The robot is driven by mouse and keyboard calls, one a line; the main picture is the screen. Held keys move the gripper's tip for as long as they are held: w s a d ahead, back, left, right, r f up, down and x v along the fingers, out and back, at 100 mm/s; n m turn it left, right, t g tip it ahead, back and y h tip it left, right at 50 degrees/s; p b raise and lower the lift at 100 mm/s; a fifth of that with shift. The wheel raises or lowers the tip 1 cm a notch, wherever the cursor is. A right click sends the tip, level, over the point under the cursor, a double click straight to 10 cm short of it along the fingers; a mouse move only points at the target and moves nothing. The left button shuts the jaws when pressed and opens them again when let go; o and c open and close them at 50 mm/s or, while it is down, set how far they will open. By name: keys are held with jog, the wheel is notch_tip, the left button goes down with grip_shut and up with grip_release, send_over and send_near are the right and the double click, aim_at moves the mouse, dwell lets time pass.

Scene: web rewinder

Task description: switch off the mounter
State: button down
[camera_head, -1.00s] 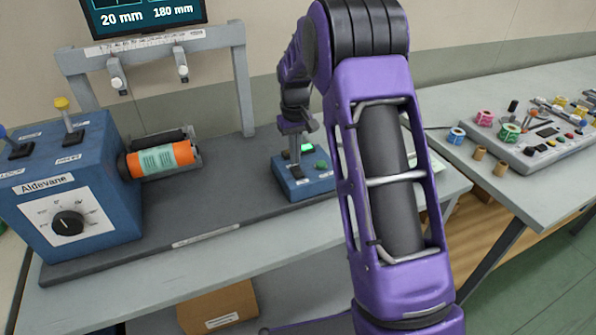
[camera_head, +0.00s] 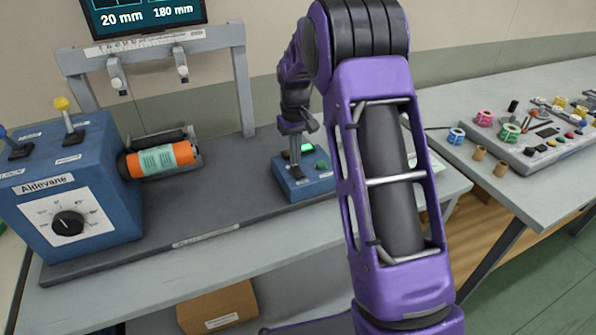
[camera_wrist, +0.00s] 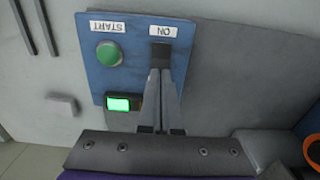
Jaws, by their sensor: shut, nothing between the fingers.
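A small blue control box (camera_head: 290,187) stands on the dark mat of the bench; I take it for the mounter. In the wrist view its blue face (camera_wrist: 97,75) carries a green button (camera_wrist: 109,53) labelled START, a black switch (camera_wrist: 160,52) labelled ON and a lit green display (camera_wrist: 119,104). The display also glows in the head view (camera_head: 308,148). My gripper (camera_wrist: 161,72) is shut and empty, its fingertips at the near edge of the black switch and covering part of it. I cannot tell whether they touch. In the head view my gripper (camera_head: 296,164) points down over the box.
A large blue Aldevane cabinet (camera_head: 95,190) with a knob and levers stands at the left. An orange roll (camera_head: 160,160) lies beside it. A grey frame (camera_head: 242,80) stands behind. Another table (camera_head: 545,190) at the right holds spools and a grey panel.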

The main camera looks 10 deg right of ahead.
aim_at(295, 168)
jog(key=shift+f+b, duration=0.5)
jog(key=shift+f, duration=0.45)
dwell(0.8)
jog(key=shift+r, duration=0.15)
jog(key=shift+r+p, duration=2.25)
jog(key=shift+r, duration=1.15)
